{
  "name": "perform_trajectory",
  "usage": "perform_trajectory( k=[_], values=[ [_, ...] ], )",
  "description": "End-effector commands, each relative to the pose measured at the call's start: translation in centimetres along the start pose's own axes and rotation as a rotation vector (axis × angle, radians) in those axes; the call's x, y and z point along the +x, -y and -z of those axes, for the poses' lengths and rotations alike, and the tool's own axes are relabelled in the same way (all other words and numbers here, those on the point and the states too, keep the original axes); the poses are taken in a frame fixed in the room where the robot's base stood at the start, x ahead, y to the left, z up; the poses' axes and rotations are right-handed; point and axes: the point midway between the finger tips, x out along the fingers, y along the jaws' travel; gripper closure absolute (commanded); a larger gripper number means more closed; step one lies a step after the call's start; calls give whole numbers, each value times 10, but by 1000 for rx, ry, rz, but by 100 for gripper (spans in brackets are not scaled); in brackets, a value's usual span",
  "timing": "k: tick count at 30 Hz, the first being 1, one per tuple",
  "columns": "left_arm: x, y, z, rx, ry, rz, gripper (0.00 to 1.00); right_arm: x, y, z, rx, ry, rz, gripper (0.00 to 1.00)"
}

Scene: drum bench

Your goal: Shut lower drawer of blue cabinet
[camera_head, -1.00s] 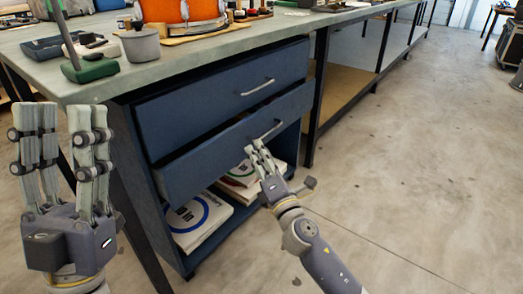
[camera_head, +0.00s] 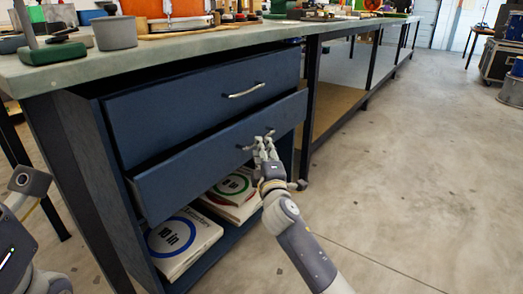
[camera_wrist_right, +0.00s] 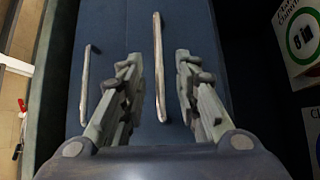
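The blue cabinet (camera_head: 85,150) stands under the bench top. Its lower drawer (camera_head: 190,180) sticks out partway, farther than the upper drawer (camera_head: 190,110). My right gripper (camera_head: 264,145) is at the lower drawer's front, by its metal handle (camera_head: 270,133). In the right wrist view my right gripper (camera_wrist_right: 160,90) has its fingers apart, with the lower drawer's handle (camera_wrist_right: 158,60) between them; contact cannot be told. The upper drawer's handle (camera_wrist_right: 86,85) lies left of the fingers. Part of my left gripper (camera_head: 15,250) shows at the left edge; its fingers are mostly cut off.
Boxes with round labels (camera_head: 180,240) lie on the shelf below the lower drawer. The bench top (camera_head: 165,52) holds a grey pot (camera_head: 115,33) and other items. Black bench legs (camera_head: 309,110) stand right of the cabinet.

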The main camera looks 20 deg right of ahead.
Motion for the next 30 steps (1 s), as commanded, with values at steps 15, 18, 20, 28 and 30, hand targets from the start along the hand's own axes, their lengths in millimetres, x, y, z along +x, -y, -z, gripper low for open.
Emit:
perform_trajectory(
  k=[15,18,20,28,30],
  values=[
    [8,-4,12,6,-44,-17,60,32,-1,0,-2,-1,-1,70],
    [8,-4,12,6,-44,-17,60,32,-1,0,-2,0,-1,70],
    [8,-4,12,6,-44,-17,60,32,-1,0,-2,0,-1,75],
    [8,-4,12,6,-44,-17,60,32,0,0,-2,0,-1,100],
    [8,-4,12,5,-44,-17,60,32,0,0,-2,0,-1,100]
  ],
)
